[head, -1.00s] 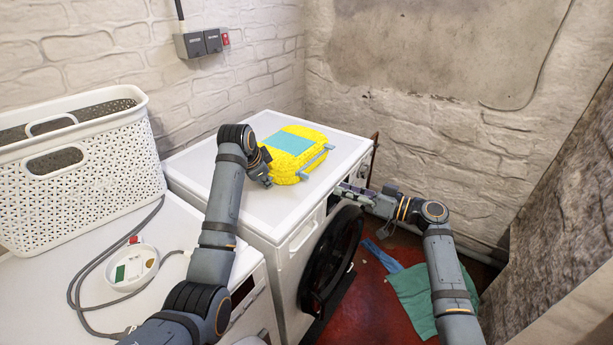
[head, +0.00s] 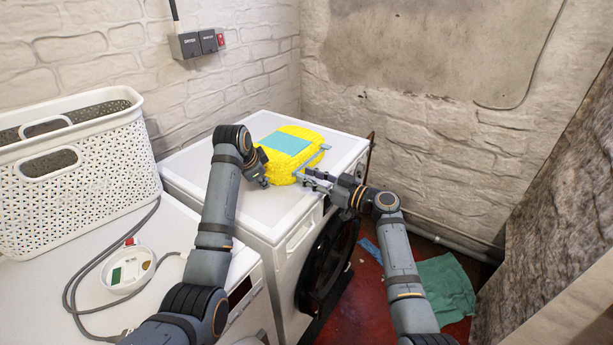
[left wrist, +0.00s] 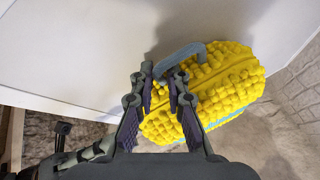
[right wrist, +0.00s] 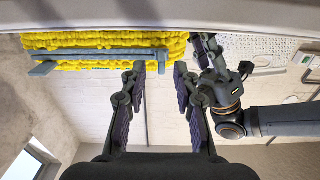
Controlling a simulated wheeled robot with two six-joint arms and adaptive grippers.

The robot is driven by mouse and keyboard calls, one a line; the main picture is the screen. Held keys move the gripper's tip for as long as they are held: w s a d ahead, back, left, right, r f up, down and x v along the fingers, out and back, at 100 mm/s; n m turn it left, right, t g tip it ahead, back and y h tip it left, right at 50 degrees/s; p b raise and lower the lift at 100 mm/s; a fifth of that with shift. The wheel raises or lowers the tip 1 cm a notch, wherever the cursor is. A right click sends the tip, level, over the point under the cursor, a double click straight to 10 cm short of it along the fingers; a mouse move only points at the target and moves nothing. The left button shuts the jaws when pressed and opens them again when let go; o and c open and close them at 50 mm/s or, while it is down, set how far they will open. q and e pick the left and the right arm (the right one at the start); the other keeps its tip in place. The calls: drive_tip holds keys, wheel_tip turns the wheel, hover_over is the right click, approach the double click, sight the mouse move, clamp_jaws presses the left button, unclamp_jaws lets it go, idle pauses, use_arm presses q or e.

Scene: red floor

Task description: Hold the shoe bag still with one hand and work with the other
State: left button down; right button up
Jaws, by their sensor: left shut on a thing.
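The yellow, bumpy shoe bag (head: 283,165) with a teal patch on top lies on the white washing machine (head: 203,190). A grey-blue bar runs along its right side in the head view. My left gripper (head: 264,180) is at the bag's near left end. In the left wrist view its fingers are shut on the end of the bag (left wrist: 225,80), beside a grey-blue loop. My right gripper (head: 310,181) is open and empty, just off the bag's near right corner. In the right wrist view its fingers stand apart, close to the bag (right wrist: 90,42) and the right end of its grey bar.
A white laundry basket (head: 80,180) stands at the left on another white appliance, with a cable and a round white dish (head: 127,268) in front. A green cloth (head: 445,288) lies on the red floor. Brick walls close off the back.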

drive_tip(key=shift+w+a, duration=0.3)
drive_tip(key=shift+a, duration=0.25)
drive_tip(key=shift+c, duration=0.3)
clamp_jaws()
